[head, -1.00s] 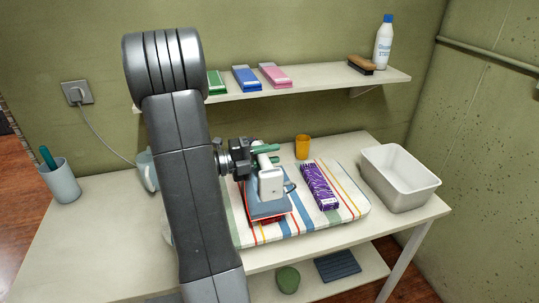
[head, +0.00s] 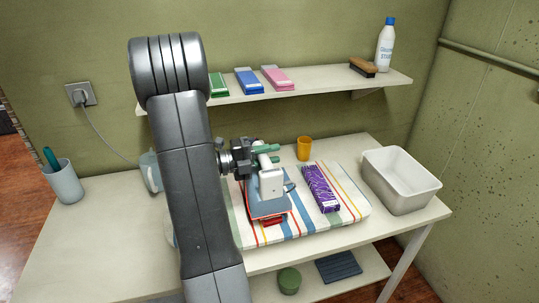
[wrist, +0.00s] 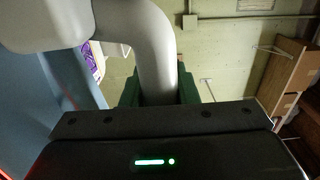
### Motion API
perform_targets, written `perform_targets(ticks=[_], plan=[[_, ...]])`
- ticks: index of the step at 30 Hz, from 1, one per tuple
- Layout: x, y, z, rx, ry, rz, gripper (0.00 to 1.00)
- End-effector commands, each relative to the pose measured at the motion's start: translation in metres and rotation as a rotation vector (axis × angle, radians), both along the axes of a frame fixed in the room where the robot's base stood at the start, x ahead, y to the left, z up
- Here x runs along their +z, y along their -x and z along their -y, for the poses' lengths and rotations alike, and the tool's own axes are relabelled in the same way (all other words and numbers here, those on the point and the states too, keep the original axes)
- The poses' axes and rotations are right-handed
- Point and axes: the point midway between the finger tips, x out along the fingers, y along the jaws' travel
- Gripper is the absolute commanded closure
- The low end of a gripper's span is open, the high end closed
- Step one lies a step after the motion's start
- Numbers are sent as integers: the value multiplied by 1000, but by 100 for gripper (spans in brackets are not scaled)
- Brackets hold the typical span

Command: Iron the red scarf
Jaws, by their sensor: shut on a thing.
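My gripper (head: 264,155) has green fingers shut on the pale handle of the iron (head: 270,184). In the wrist view the handle (wrist: 152,45) passes between the green fingers (wrist: 158,92). The iron has a blue-grey body and is upright over the red scarf (head: 273,219). The scarf is folded flat on the striped ironing mat (head: 300,220). The iron covers most of the scarf, leaving red edges showing mainly at its front. I cannot tell whether the soleplate touches the cloth.
A folded purple patterned cloth (head: 321,189) lies right of the iron on the mat. A shelf (head: 320,92) with folded cloths, brush and bottle hangs above. A cord runs from the wall socket (head: 81,95).

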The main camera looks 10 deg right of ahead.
Motion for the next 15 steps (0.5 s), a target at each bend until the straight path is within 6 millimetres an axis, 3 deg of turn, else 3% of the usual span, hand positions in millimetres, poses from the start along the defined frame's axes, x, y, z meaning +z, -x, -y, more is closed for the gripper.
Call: perform_targets(ticks=[15], plan=[[1,10,0,-1,1,1,100]])
